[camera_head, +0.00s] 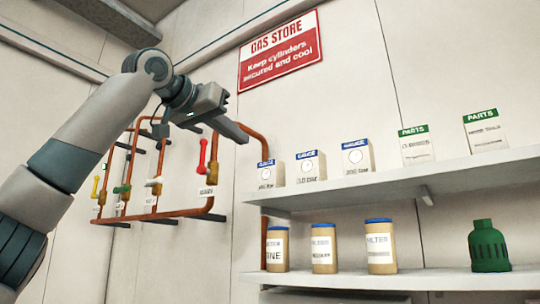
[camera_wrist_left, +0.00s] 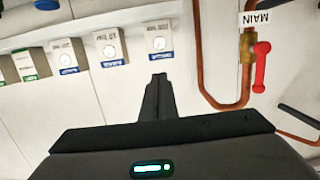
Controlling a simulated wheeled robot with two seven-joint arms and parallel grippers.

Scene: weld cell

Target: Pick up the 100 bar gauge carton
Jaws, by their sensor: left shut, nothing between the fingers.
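Three white gauge cartons with blue tops stand in a row at the left of the upper shelf: a left one (camera_head: 271,175), a middle one (camera_head: 311,170) and a right one (camera_head: 357,158). Their bar figures are too small to read surely, so I cannot tell which is the 100 bar one. The wrist view, upside down, shows the left (camera_wrist_left: 158,39), middle (camera_wrist_left: 110,48) and right (camera_wrist_left: 67,56) cartons. My left gripper (camera_head: 242,134) is shut and empty, up and left of the left carton, apart from it. Its fingertips (camera_wrist_left: 158,78) point toward that carton. My right gripper is out of view.
Two green-topped parts cartons (camera_head: 416,146) (camera_head: 484,131) stand further right on the upper shelf (camera_head: 400,180). Filter jars (camera_head: 323,249) and a green cap-like item (camera_head: 488,247) sit on the lower shelf. Copper pipes with a red-handled valve (camera_head: 212,172) run left of the shelves.

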